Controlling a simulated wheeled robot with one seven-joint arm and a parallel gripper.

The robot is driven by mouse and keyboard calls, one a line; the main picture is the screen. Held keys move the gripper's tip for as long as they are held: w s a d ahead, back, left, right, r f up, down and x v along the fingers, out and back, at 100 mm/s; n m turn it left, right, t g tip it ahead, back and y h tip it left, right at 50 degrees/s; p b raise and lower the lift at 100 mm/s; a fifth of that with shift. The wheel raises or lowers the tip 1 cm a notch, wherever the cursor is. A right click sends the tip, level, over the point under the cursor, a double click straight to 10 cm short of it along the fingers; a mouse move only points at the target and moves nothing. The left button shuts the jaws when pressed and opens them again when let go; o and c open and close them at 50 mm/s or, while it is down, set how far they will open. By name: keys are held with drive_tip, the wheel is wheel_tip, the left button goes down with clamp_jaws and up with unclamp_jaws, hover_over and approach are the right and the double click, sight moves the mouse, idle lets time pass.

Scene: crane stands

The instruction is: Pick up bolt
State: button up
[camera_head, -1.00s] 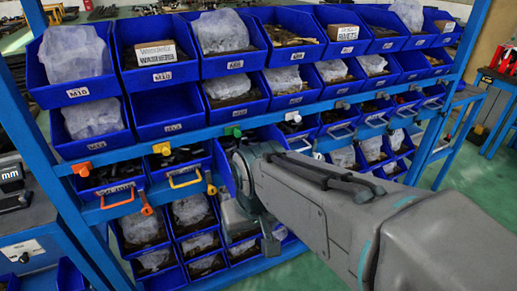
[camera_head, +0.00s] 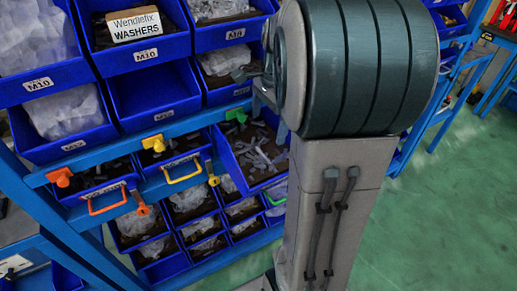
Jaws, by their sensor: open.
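Several grey bolts (camera_head: 262,155) lie loose in a blue bin (camera_head: 229,160) under the green clip, right of the picture's middle-left. My gripper (camera_head: 256,84) shows only in part, at the left side of my large grey arm, above and level with the bins' upper rows. It is open. Its fingers are small and dark here, and part of it is hidden behind my arm. I see no bolt clearly between the fingers. The right part of the bolt bin is hidden by my arm.
Orange (camera_head: 60,177) and yellow (camera_head: 153,143) clips line the blue rail. Green floor (camera_head: 440,220) is clear at right.

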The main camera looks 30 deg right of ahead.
sight(262, 153)
drive_tip(key=f, duration=0.3)
drive_tip(key=a+f, duration=0.1)
drive_tip(key=f, duration=0.5)
drive_tip(key=shift+w+a+f, duration=0.1)
drive_tip(key=shift+a+f, duration=0.05)
drive_tip(key=shift+f, duration=0.05)
drive_tip(key=shift+c, duration=0.3)
drive_tip(key=c, duration=1)
